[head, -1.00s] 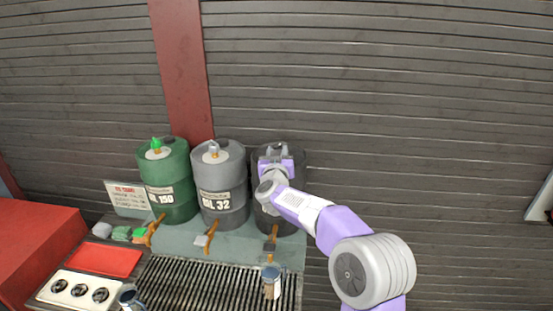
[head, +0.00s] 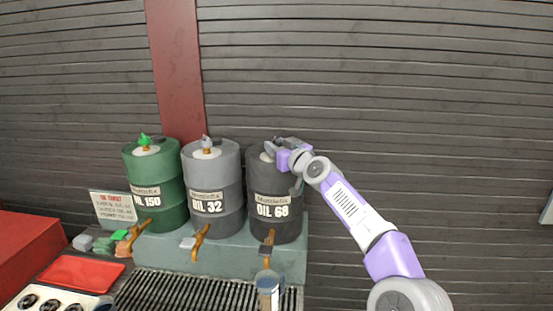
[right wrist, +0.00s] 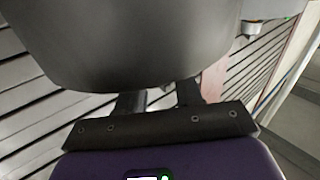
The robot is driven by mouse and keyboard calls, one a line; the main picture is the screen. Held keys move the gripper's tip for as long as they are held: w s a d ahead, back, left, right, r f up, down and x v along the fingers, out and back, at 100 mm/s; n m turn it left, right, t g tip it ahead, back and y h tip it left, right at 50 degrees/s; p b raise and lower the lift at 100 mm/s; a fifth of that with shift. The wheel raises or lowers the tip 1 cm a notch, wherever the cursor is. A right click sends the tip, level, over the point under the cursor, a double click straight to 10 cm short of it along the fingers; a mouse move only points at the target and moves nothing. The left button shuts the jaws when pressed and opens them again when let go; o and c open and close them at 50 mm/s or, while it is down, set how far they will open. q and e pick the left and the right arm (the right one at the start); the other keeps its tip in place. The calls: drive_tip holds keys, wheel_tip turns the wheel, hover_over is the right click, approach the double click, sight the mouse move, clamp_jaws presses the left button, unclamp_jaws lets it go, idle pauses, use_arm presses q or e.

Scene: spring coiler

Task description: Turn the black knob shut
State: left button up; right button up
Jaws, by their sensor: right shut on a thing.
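The dark drum labelled OIL 68 (head: 274,185) stands at the right of three drums in the head view. My right gripper (head: 271,147) is at the top of this drum, reaching in from the right, with its jaws shut. The black knob is hidden by the gripper, so its angle cannot be told. In the right wrist view a large dark rounded surface, which looks like the drum (right wrist: 140,45), covers the tips of my right gripper's fingers (right wrist: 160,98). My left gripper is not in view.
A grey drum, OIL 32 (head: 213,180), with a grey knob (head: 206,143) and a green drum, OIL 150 (head: 152,180), with a green knob (head: 145,141) stand to the left. A clear cup (head: 267,283) stands on the grate (head: 190,290) below the right tap (head: 268,243).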

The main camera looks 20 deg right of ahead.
drive_tip(key=shift+d+f+n+y+b, duration=0.15)
drive_tip(key=shift+n+y+b, duration=0.1)
drive_tip(key=shift+y, duration=0.25)
drive_tip(key=shift+d+r+n+y+b, duration=0.1)
drive_tip(key=shift+n+y, duration=0.15)
drive_tip(key=shift+y, duration=0.25)
drive_tip(key=shift+w+n+y, duration=0.1)
drive_tip(key=shift+n+y, duration=0.2)
drive_tip(key=shift+y, duration=0.1)
drive_tip(key=shift+d+r+n+g+y+p, duration=0.1)
drive_tip(key=shift+r+n+g+y+p, duration=0.1)
drive_tip(key=shift+n+g+y+p, duration=0.45)
drive_tip(key=n+g+y+p, duration=0.1)
drive_tip(key=y+p, duration=0.1)
drive_tip(key=p, duration=0.4)
drive_tip(key=n+g+y+p, duration=0.1)
drive_tip(key=n+y+p, duration=0.1)
drive_tip(key=p, duration=0.4)
drive_tip(key=n+g+y+p, duration=0.2)
drive_tip(key=y+p, duration=0.1)
drive_tip(key=p, duration=0.3)
drive_tip(key=shift+w+d+r+y, duration=0.15)
drive_tip(key=shift+w+d+y, duration=0.05)
drive_tip(key=shift+y, duration=0.15)
drive_tip(key=shift+n+g+p, duration=0.35)
drive_tip(key=shift+n+p, duration=0.1)
drive_tip(key=shift+p, duration=0.45)
drive_tip(key=shift+f, duration=0.2)
drive_tip(key=o, duration=1)
drive_tip(key=shift+o, duration=0.2)
